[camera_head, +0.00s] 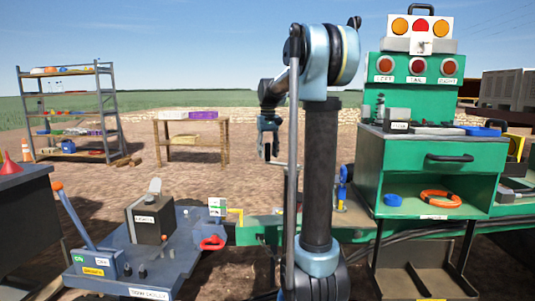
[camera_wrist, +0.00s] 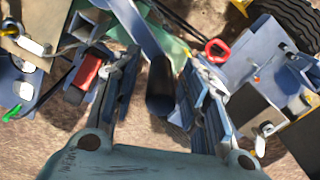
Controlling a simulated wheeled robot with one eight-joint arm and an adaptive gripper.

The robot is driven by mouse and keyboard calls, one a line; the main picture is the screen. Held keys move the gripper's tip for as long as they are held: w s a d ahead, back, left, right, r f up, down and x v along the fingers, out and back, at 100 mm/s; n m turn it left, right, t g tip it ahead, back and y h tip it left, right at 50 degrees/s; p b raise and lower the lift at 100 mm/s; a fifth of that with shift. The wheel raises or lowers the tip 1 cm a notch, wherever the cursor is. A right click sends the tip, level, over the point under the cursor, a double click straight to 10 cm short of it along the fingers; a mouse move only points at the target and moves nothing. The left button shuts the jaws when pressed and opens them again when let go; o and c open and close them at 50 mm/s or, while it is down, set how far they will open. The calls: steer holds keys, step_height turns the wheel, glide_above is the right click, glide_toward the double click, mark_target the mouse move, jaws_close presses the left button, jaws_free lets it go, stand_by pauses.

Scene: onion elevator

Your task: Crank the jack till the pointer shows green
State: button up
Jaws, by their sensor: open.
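My gripper (camera_head: 269,148) hangs from the arm in the head view, left of my column, above the gap between the blue platform and green frame. In the wrist view my gripper (camera_wrist: 160,90) is open. A dark cylinder (camera_wrist: 161,88), perhaps the jack's crank grip, shows between the spread fingers; contact cannot be told. A blue bar (camera_wrist: 138,27) runs up beside it. A small white plate with a green mark (camera_head: 217,207) stands on the platform's right edge; it may be the gauge, but no pointer can be read. My arm hides part of the middle.
The blue platform (camera_head: 125,276) carries a dark box (camera_head: 148,219) and an orange-tipped lever (camera_head: 75,214). A red loop (camera_head: 212,243) is at its right edge. A green cabinet (camera_head: 440,153) stands at right. A table (camera_head: 190,120) and shelf (camera_head: 68,115) stand behind, with open ground between.

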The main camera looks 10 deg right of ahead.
jaws_close()
steer(key=w+d+m, duration=0.3)
steer(key=d+m, duration=0.1)
steer(key=shift+w, duration=0.2)
stand_by(0.4)
jaws_free()
